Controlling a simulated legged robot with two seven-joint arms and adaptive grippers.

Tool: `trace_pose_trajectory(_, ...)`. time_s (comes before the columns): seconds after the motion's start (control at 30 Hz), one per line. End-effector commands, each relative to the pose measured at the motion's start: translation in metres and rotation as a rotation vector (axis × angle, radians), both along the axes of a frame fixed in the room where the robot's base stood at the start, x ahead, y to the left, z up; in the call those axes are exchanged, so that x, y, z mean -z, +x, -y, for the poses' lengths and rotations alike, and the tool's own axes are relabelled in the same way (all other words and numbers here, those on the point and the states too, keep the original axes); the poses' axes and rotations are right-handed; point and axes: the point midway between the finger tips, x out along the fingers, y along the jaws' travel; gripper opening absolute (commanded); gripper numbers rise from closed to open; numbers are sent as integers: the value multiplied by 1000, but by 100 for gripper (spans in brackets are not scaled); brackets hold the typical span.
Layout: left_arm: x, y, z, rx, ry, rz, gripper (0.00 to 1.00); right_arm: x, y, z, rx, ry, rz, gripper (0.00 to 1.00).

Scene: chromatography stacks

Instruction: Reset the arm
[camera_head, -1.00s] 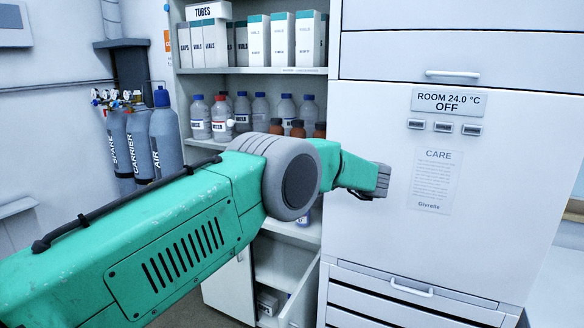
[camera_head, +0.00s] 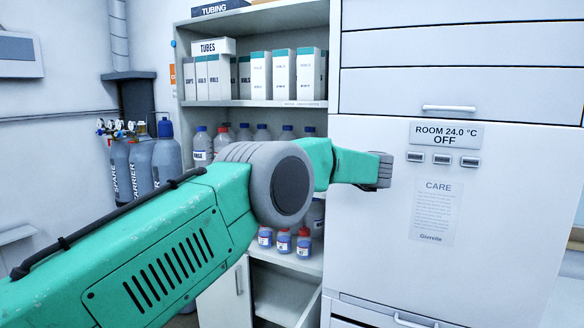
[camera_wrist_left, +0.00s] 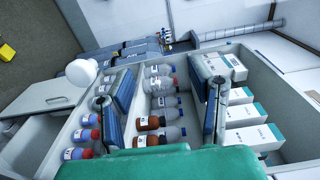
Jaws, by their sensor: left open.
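My left arm comes in from the left of the head view, a green arm with a grey joint. Its end, my left gripper (camera_head: 384,170), lies in front of the white cabinet front, beside the three switches; its fingers are hard to make out there. In the left wrist view the two blue-grey fingers of my left gripper (camera_wrist_left: 168,98) stand well apart with nothing between them but the view of the shelves beyond. My right gripper is in neither view.
A shelf unit (camera_head: 275,104) behind my arm holds vial boxes (camera_head: 284,75) and bottles (camera_head: 201,147), with small blue bottles (camera_head: 284,241) lower down. Gas cylinders (camera_head: 166,155) stand at the left. The white cabinet (camera_head: 370,270) fills the right. A lower cupboard door (camera_head: 226,298) is open.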

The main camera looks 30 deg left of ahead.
Motion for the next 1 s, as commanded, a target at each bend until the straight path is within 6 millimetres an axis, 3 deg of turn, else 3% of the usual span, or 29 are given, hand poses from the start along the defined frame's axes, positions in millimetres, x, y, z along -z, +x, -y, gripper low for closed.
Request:
trace_pose_trajectory(0.33, 3, 1, 0, 5, 5, 4, 48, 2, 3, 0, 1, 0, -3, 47)
trace_pose_trajectory(0.47, 30, 9, 0, 69, 68, 37, 48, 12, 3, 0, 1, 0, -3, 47)
trace_pose_trajectory(0.57, 76, 22, 2, 200, 147, 100, 48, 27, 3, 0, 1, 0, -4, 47)
trace_pose_trajectory(0.77, 221, 41, 24, 635, 143, 243, 48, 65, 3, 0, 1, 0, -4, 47)
trace_pose_trajectory(0.87, 295, 33, 39, 815, 23, 289, 48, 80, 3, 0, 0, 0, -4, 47)
trace_pose_trajectory(1.0, 394, 2, 60, 980, -221, 319, 48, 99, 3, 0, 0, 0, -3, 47)
